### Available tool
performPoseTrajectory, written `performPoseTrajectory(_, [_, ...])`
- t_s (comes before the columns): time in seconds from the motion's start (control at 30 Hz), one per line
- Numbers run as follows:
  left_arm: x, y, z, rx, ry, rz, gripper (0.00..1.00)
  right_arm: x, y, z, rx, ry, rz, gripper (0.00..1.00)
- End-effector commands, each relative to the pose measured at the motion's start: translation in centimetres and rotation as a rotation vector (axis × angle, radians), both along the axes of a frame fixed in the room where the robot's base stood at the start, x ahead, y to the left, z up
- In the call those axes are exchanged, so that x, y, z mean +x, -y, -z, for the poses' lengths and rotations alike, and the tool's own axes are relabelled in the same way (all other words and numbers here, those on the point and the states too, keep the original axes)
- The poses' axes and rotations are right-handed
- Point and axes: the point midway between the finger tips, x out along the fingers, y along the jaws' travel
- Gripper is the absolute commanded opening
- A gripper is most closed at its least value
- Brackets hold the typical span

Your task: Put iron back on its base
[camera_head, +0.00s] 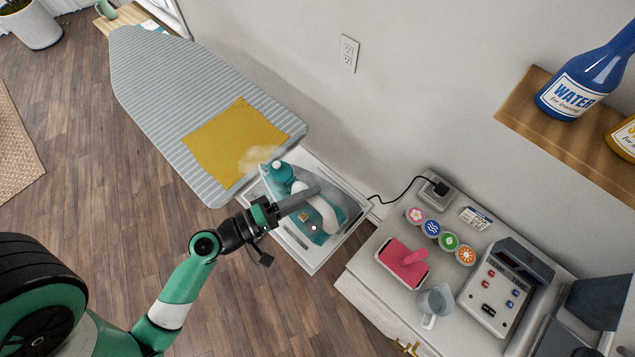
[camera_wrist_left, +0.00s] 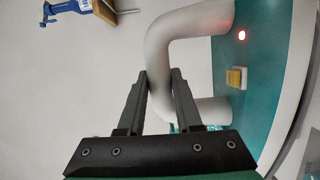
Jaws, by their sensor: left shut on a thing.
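The iron, teal with a white handle (camera_head: 322,207), is over the white base (camera_head: 297,244) at the end of the ironing board. I cannot tell whether it rests fully on the base or is slightly above it. My left gripper (camera_head: 312,190) is shut on the iron's handle. My right gripper is not in view.
The striped ironing board (camera_head: 160,85) with a yellow cloth (camera_head: 235,140) lies behind left, with steam at its edge. A wall shelf (camera_head: 560,135) holds bottles.

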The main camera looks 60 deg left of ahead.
Motion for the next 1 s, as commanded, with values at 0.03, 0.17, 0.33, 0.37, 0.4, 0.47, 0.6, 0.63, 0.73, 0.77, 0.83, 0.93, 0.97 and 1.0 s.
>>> performPoseTrajectory(0.03, [0.1, -0.1, -0.3, 0.003, 0.007, -0.003, 0.0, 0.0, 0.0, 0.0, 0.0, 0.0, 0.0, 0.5])
performPoseTrajectory(0.17, [0.3, -0.2, -0.2, 0.004, 0.007, -0.003, 0.0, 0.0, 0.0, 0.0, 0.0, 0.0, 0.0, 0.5])
performPoseTrajectory(0.33, [1.7, -0.4, 0.7, 0.005, 0.007, -0.001, 0.0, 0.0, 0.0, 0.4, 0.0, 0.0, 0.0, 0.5])
performPoseTrajectory(0.37, [2.1, -0.5, 0.9, 0.005, 0.008, 0.0, 0.0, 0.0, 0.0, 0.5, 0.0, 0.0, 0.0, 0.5])
performPoseTrajectory(0.4, [2.6, -0.6, 1.3, 0.004, 0.007, -0.002, 0.0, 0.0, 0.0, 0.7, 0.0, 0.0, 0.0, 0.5])
performPoseTrajectory(0.47, [3.5, -0.8, 1.8, 0.004, 0.007, -0.001, 0.0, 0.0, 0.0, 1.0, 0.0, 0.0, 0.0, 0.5])
performPoseTrajectory(0.6, [5.5, -1.2, 3.0, 0.004, 0.007, -0.002, 0.0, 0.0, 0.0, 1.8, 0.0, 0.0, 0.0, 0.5])
performPoseTrajectory(0.63, [5.9, -1.3, 3.2, 0.005, 0.01, -0.002, 0.0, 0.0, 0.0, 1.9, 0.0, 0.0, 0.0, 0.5])
performPoseTrajectory(0.73, [7.1, -1.6, 3.9, 0.003, 0.007, -0.002, 0.0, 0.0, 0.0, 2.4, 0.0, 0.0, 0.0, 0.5])
performPoseTrajectory(0.77, [7.5, -1.7, 4.1, 0.003, 0.007, -0.002, 0.0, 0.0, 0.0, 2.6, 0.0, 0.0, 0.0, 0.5])
performPoseTrajectory(0.83, [8.2, -1.8, 4.5, 0.004, 0.008, -0.003, 0.0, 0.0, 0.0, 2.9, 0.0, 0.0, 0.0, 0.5])
performPoseTrajectory(0.93, [8.0, -1.8, 6.0, 0.004, 0.006, -0.004, 0.0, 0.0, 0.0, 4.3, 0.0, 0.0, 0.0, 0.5])
performPoseTrajectory(0.97, [8.0, -1.8, 6.1, 0.003, 0.006, -0.003, 0.0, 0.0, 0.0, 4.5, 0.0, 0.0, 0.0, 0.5])
performPoseTrajectory(1.0, [8.0, -1.8, 6.3, 0.003, 0.006, -0.003, 0.0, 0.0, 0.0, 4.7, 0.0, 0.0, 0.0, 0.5])
